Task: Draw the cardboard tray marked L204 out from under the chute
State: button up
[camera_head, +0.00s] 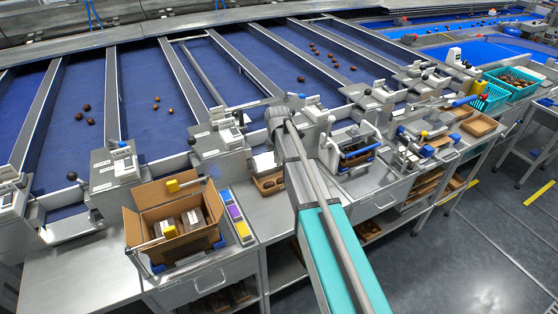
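A cardboard tray (268,184) with brown contents sits on the steel bench, low and just left of my arm, below one of the chutes. Another shallow cardboard tray (480,125) is on the bench at the right. I cannot read L204 on any tray, so I cannot tell which one carries it. My arm rises from the bottom middle to a grey joint near the chutes. My gripper does not show; the arm hides what is behind it, including part of the bench right of the nearer tray.
An open cardboard box (135,228) with packs inside stands at the left, beside a strip of coloured labels (237,218). A metal frame with handles (354,150) stands right of my arm. Teal crates (490,98) are at the far right. The floor at lower right is clear.

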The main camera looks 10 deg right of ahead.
aim_at(278, 186)
jog(key=shift+f, duration=0.2)
dwell(0.3)
notch_tip(278, 186, down, 13)
jog(key=b, duration=1.3)
jog(key=shift+f+b, duration=0.2)
jog(key=shift+b, duration=0.2)
grip_shut()
jog(key=shift+s+d, duration=0.1)
jog(key=shift+s, duration=0.05)
